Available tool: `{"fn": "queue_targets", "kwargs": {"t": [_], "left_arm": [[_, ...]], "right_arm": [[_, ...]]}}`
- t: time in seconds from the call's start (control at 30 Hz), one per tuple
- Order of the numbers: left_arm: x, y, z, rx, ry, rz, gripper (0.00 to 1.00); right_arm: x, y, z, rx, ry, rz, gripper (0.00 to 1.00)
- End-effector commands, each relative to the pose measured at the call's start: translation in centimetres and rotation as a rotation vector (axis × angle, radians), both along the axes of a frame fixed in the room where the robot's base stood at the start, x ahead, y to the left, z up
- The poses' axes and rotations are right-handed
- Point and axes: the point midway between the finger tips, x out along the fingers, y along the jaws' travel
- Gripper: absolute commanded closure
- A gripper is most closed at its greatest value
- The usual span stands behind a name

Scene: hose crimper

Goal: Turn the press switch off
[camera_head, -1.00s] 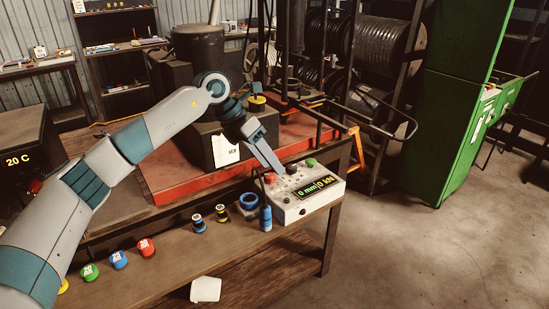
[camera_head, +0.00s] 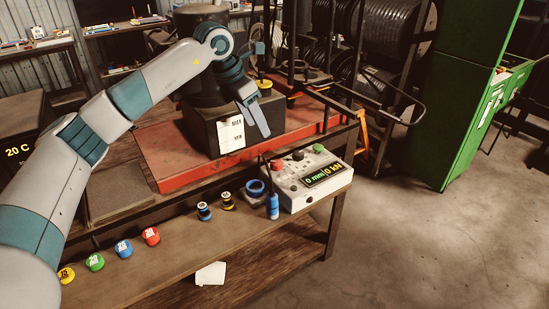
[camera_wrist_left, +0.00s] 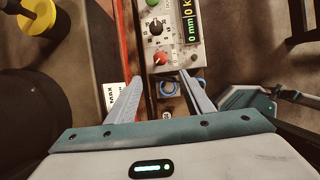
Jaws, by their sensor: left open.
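The press control box (camera_head: 333,196) is pale, with a display reading "0 mm|0 kN", and sits at the right end of the bench. On its top are a red knob (camera_head: 275,165), a black dial (camera_head: 297,157) and a green knob (camera_head: 318,148). In the left wrist view the red knob (camera_wrist_left: 160,58) is just beyond the fingertips, with the black dial (camera_wrist_left: 155,28) and green knob (camera_wrist_left: 152,4) farther up. My left gripper (camera_head: 262,130) is open and empty, above and behind the box, apart from it. It also shows in the left wrist view (camera_wrist_left: 162,80). My right gripper is not in view.
Two small spools (camera_head: 204,211) and several coloured caps (camera_head: 151,236) line the bench front. The red press base (camera_head: 165,160) lies behind. Open floor is at right.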

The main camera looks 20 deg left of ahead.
Motion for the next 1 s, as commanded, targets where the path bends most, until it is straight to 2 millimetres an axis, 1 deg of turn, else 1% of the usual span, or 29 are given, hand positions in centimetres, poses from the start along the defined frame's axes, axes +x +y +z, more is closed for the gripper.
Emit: {"fn": "queue_targets", "kwargs": {"t": [0.17, 0.33, 0.4, 0.8, 1.0], "left_arm": [[0.6, -0.5, -2.0, 0.001, 0.005, 0.0, 0.53], [1.5, -1.3, -4.6, 0.0, 0.004, -0.001, 0.53], [1.9, -1.6, -5.9, 0.0, 0.004, 0.0, 0.53], [3.9, -3.2, -12.3, 0.0, 0.004, -0.001, 0.53], [4.6, -3.6, -14.2, 0.0, 0.001, 0.001, 0.53]], "right_arm": [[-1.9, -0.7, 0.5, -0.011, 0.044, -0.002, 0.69], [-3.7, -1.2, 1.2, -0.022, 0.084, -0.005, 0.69], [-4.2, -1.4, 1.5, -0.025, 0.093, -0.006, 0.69], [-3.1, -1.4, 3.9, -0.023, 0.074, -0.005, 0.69], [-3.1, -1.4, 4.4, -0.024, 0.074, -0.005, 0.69]]}}
